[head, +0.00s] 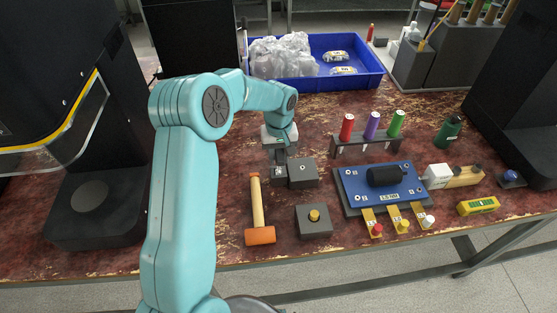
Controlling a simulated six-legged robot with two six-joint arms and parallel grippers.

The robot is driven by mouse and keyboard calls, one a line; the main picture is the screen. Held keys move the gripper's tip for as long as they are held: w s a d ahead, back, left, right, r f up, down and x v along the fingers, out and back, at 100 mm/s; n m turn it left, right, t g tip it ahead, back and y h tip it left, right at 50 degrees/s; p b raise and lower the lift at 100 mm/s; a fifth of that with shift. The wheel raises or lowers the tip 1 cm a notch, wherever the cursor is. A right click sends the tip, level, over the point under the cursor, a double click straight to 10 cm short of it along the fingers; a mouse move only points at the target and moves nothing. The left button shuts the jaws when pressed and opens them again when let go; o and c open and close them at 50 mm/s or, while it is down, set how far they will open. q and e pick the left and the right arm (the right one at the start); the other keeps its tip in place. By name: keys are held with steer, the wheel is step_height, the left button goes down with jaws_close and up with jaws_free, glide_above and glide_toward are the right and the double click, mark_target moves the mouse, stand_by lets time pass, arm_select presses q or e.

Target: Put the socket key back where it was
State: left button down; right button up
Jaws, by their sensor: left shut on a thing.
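My left gripper (280,172) is low over the table, just left of a dark grey block (304,174) with a small light mark on its top. It is shut on a small dark thing, taken to be the socket key, which the fingers and wrist mostly hide. I cannot tell whether the key touches the table or the block. A second grey block (314,223) with a yellow knob stands nearer the front edge. My right gripper is not in view.
A mallet (257,205) lies just left of the blocks. A blue fixture board (355,188) stands to the right, with a rack (343,148) of coloured-handled tools behind it. A blue crate (372,80) with bags is at the back. Black machines flank the table.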

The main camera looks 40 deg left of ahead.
arm_select(q)
step_height(320, 180, down, 2)
steer(key=shift+a+f, duration=0.1)
steer(key=shift+f, duration=0.15)
steer(key=shift+r, duration=0.1)
steer(key=shift+f, duration=0.2)
steer(key=c, duration=0.8)
jaws_free()
